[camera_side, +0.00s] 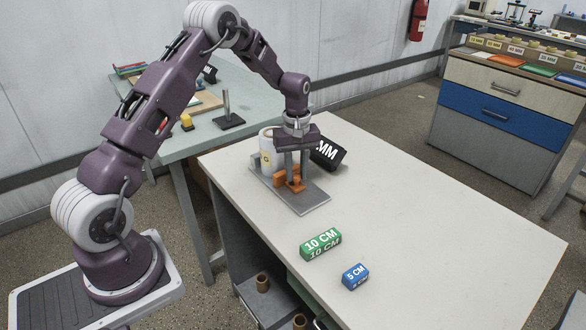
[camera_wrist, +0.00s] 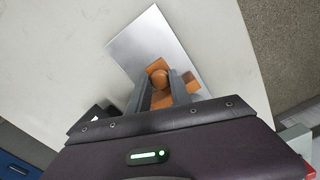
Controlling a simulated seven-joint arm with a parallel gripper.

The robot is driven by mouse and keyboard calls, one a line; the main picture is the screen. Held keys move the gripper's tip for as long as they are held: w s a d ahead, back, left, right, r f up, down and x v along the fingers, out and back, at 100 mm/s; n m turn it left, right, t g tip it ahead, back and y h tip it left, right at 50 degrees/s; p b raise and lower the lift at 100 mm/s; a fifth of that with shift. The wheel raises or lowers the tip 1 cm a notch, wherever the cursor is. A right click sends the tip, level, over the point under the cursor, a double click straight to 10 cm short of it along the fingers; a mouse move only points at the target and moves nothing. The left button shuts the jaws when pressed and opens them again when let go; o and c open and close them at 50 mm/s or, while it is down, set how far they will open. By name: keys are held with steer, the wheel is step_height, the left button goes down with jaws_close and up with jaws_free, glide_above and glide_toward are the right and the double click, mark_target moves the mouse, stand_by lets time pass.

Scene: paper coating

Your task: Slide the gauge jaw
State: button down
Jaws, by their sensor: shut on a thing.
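The gauge is a flat grey metal plate (camera_side: 308,200) lying on the light table, with orange jaw parts on it. My gripper (camera_side: 293,183) points down over the plate and is shut on the orange gauge jaw (camera_side: 295,185). The bare plate (camera_wrist: 150,40) shows beyond the fingers. A second orange block (camera_side: 279,174) stands beside the fingers. The fingers partly hide the jaw.
A white cylinder (camera_side: 267,150) stands at the plate's far left end. A black block marked MM (camera_side: 328,154) leans close behind my gripper. A green 10 CM block (camera_side: 320,245) and a blue 5 CM block (camera_side: 355,277) lie nearer the front. The table's right side is clear.

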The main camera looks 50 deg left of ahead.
steer(key=shift+d, duration=1.15)
steer(key=c, duration=1.2)
jaws_free()
steer(key=shift+o, duration=0.2)
step_height(320, 180, up, 7)
